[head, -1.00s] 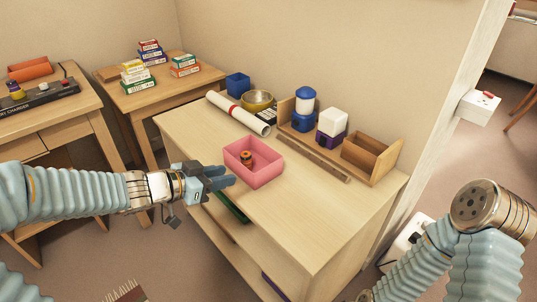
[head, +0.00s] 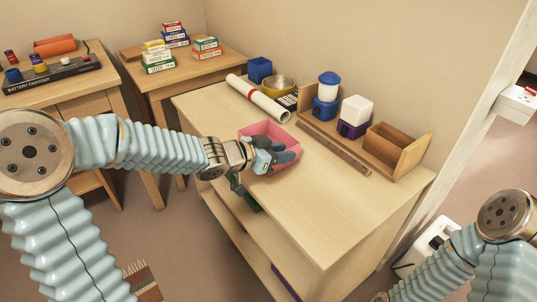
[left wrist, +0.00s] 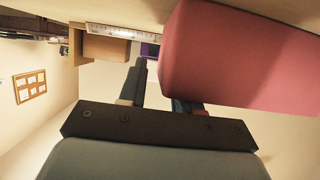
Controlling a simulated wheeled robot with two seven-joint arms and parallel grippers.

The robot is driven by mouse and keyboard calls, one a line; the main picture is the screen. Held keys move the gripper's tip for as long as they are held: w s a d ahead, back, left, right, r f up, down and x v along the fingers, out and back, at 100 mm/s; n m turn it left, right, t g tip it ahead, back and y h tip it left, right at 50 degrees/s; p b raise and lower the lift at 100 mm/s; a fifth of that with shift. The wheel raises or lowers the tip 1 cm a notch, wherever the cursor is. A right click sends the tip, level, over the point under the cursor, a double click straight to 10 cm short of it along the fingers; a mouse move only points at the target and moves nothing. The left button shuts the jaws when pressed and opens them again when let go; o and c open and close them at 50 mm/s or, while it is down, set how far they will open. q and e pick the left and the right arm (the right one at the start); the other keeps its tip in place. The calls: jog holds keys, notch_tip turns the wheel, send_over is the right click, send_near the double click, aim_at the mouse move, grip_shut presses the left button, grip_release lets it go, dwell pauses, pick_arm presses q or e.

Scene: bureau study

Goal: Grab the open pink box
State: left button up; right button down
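The open pink box (head: 258,130) sits on the near part of the wooden dresser top, partly hidden behind my left gripper. My left gripper (head: 283,157) is at the near side of the box, with its blue-grey fingers spread and overlapping the box in the head view. In the left wrist view, the pink box (left wrist: 240,60) fills the upper right and hides the end of one finger. The other finger (left wrist: 137,80) shows apart from the box. I cannot tell whether either finger touches the box.
The dresser's front right top is clear.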

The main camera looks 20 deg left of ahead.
pick_arm(q)
jog(key=shift+x, duration=0.8)
grip_shut()
jog(key=shift+r, duration=0.15)
